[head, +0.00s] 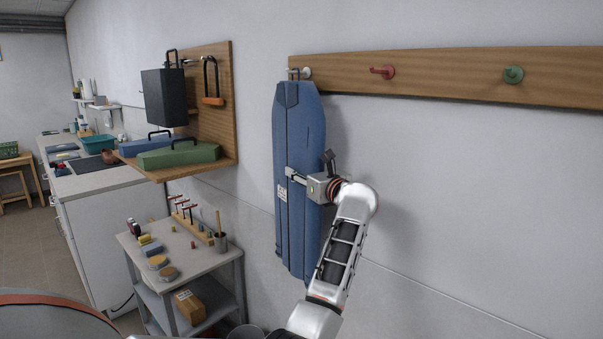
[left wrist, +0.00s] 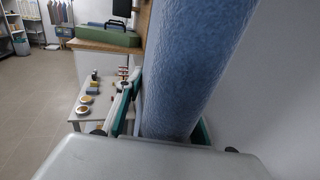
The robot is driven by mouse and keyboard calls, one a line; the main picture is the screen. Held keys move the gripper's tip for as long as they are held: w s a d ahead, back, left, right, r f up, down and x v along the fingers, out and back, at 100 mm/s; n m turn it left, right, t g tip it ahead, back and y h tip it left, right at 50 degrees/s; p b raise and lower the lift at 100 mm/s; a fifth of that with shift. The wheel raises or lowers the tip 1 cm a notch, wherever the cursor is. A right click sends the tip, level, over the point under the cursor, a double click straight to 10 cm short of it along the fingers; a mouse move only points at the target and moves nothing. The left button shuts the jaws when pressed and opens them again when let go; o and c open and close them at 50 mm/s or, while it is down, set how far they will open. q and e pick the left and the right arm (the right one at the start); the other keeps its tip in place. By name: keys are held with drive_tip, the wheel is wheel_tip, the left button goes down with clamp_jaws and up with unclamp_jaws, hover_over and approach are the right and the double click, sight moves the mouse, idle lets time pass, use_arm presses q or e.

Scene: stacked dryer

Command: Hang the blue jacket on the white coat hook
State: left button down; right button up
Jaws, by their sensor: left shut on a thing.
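The blue jacket (head: 296,130) is a long, stiff, upright shape close to the wall at the centre of the head view. A small loop (head: 294,74) stands at its top. The white coat hook (head: 306,73) is on the wooden rail, right beside the loop; I cannot tell whether the loop is around it. My left gripper (head: 306,184) is shut on the jacket at mid-height. In the left wrist view the jacket (left wrist: 195,60) fills the space between the fingers (left wrist: 163,125). My right gripper is not in view.
The wooden rail (head: 440,75) also carries a red hook (head: 382,72) and a green hook (head: 513,74). A wooden shelf board (head: 222,110) with cases and a padlock juts out to the left. A grey cart (head: 170,252) with small items stands below it.

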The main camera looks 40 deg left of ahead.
use_arm(q)
drive_tip(key=c, duration=1.2)
unclamp_jaws()
drive_tip(key=shift+r, duration=0.1)
drive_tip(key=shift+c, duration=0.2)
drive_tip(key=shift+f, duration=0.2)
drive_tip(key=v, duration=0.7)
drive_tip(key=shift+d+r, duration=0.2)
drive_tip(key=shift+d, duration=0.05)
drive_tip(key=shift+s, duration=0.1)
